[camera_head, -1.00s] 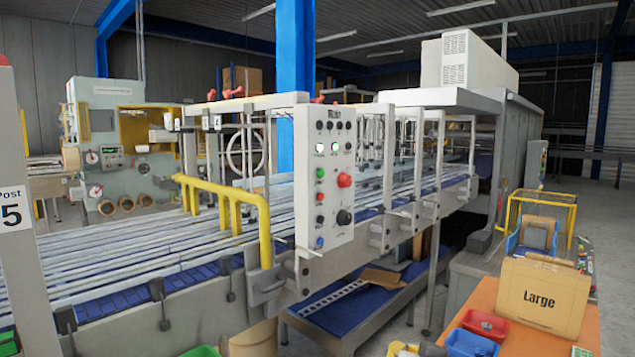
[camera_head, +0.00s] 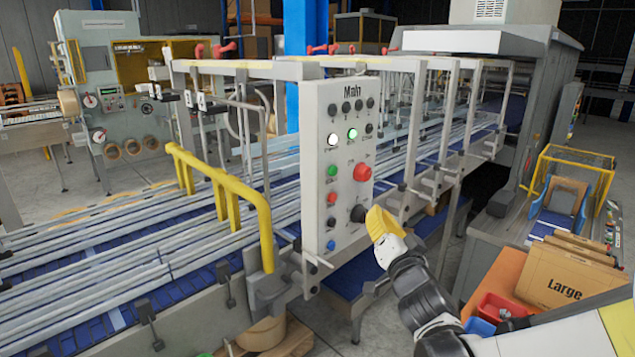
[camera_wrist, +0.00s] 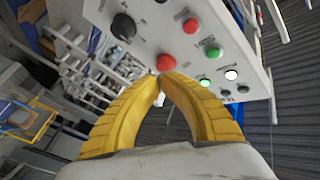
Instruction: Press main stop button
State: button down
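The white control panel marked "Main" (camera_head: 318,110) stands at the conveyor's side. Its large red mushroom button (camera_head: 362,172) sits on the right half, above a black knob (camera_head: 357,213). A smaller red button (camera_head: 331,198) is at the left. My gripper (camera_head: 374,213) has yellow fingers and is just right of the knob in the head view. In the wrist view the fingertips (camera_wrist: 164,76) meet just below the large red button (camera_wrist: 166,62) in the picture. The gripper looks shut and empty. I cannot tell whether the tips touch the button.
A green button (camera_head: 332,171) and lit lamps (camera_head: 352,134) share the panel. A yellow rail (camera_head: 225,190) stands left of it. A "Large" carton (camera_head: 570,278) and a red bin (camera_head: 497,307) are at lower right.

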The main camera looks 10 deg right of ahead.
aim_at(339, 191)
jog(key=shift+s+a, duration=0.1)
jog(key=shift+s, duration=0.15)
jog(key=w+a, duration=0.5)
jog(key=w, duration=0.2)
jog(key=shift+w+b, duration=0.15)
jog(key=shift+b, duration=0.15)
jog(key=shift+a, duration=0.1)
dwell(1.6)
jog(key=shift+w+a, duration=0.25)
jog(key=shift+w, duration=0.1)
jog(key=shift+w+a, duration=0.25)
jog(key=shift+w, duration=0.15)
dwell(0.7)
jog(key=shift+s+d+b, duration=0.3)
jog(key=shift+s+d, duration=0.25)
jog(key=shift+s, duration=0.2)
